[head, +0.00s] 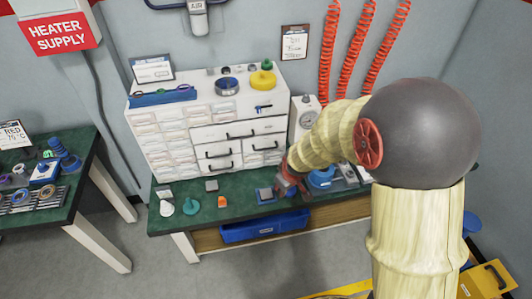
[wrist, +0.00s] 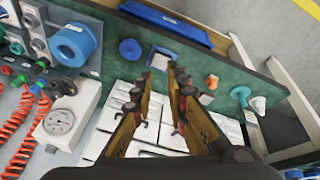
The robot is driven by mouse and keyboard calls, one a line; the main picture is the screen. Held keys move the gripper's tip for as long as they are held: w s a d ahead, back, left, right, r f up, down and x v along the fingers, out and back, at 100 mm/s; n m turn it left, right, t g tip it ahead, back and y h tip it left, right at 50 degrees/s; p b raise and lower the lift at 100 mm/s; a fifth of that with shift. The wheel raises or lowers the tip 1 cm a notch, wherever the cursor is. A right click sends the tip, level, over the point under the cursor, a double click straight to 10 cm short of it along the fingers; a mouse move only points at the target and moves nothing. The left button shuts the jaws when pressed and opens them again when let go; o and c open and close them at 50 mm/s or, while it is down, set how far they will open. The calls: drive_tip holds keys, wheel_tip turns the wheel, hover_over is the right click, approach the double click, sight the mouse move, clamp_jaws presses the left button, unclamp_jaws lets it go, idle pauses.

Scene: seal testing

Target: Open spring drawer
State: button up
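The white drawer cabinet (head: 163,120) stands on the green bench in the head view. It has small label-fronted drawers at the left and larger drawers with black handles (head: 240,133) at the right. All drawers look closed, and I cannot read which one is the spring drawer. My gripper (head: 287,187) is low in front of the cabinet's lower right corner, above the bench. In the wrist view my gripper (wrist: 168,68) has its two fingers apart with nothing between them. White cabinet fronts (wrist: 120,105) show behind and beside the fingers, partly hidden by them.
A dial gauge box (head: 304,117) stands right of the cabinet. Small parts, including an orange piece (head: 222,201) and a grey-blue block (head: 265,195), lie on the green bench (head: 240,205). A blue bin (head: 262,228) sits below the bench top. Red coiled hoses (head: 328,50) hang behind.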

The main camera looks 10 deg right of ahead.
drive_tip(key=w+f+n+t+b, duration=0.1)
drive_tip(key=w+f+n+t, duration=0.25)
drive_tip(key=w+f, duration=0.8)
drive_tip(key=n+t+b, duration=0.2)
drive_tip(key=n+t, duration=0.6)
drive_tip(key=n, duration=0.2)
approach(266, 149)
drive_tip(key=x, duration=0.4)
drive_tip(key=b+x, duration=0.1)
drive_tip(key=x, duration=0.5)
drive_tip(key=shift+w+f, duration=0.2)
drive_tip(key=shift+f, duration=0.05)
drive_tip(key=shift+c, duration=0.5)
clamp_jaws()
drive_tip(key=shift+s, duration=0.15)
